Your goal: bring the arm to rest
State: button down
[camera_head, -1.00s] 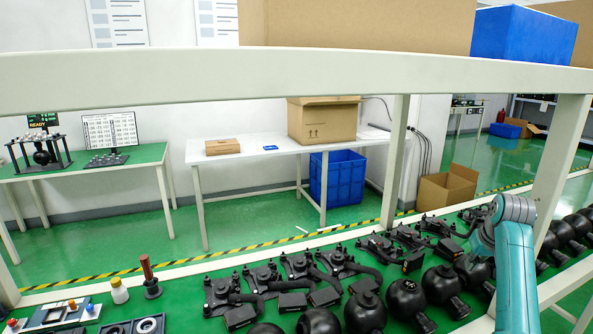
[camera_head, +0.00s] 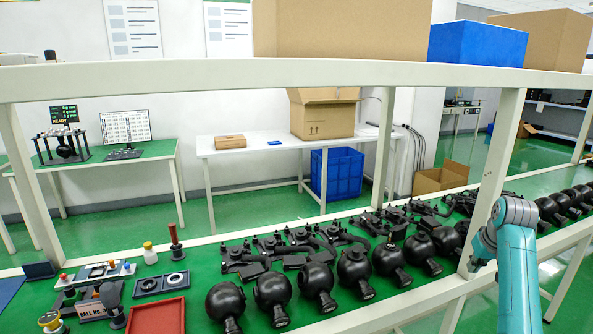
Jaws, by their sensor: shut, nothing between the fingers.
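My arm (camera_head: 517,270) shows at the lower right in the head view. It is teal with a grey joint at its top, bent at the front edge of the green workbench (camera_head: 190,258). No object is seen in contact with the visible arm.
Several black spheres (camera_head: 315,281) and black bracket parts line the bench left of and behind my arm. A red tray (camera_head: 156,317) lies at the lower left. A white overhead shelf (camera_head: 300,72) holds cardboard boxes and a blue bin (camera_head: 478,46). Green floor shows at the lower right.

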jog(key=s+a+f+t, duration=0.1)
jog(key=s+a+f, duration=0.15)
jog(key=f, duration=0.55)
jog(key=s+a+f, duration=0.2)
jog(key=a+f, duration=0.2)
jog(key=f, duration=0.3)
jog(key=s+a+f+t, duration=0.1)
jog(key=s+a+f, duration=0.15)
jog(key=f, duration=0.55)
jog(key=s+a+f+t, duration=0.1)
jog(key=s+a+f, duration=0.5)
jog(key=s, duration=0.3)
jog(key=s+a+f+t, duration=0.2)
jog(key=s+a+f, duration=0.3)
jog(key=s, duration=0.3)
jog(key=s+a+r+n+t, duration=0.15)
jog(key=s+a, duration=0.25)
jog(key=s, duration=0.7)
jog(key=s+a+r+t, duration=0.1)
jog(key=s+a+r, duration=0.15)
jog(key=s, duration=0.85)
jog(key=s+a+r+t, duration=0.1)
jog(key=s+r, duration=0.7)
jog(key=s+a+r+t, duration=0.1)
jog(key=s+a+r, duration=0.1)
jog(key=s+r, duration=0.5)
notch_tip(320, 180, up, 2)
jog(key=shift+s+a+r+t+y, duration=0.1)
jog(key=shift+s+a+t+y, duration=0.2)
jog(key=shift+s+t+y, duration=0.1)
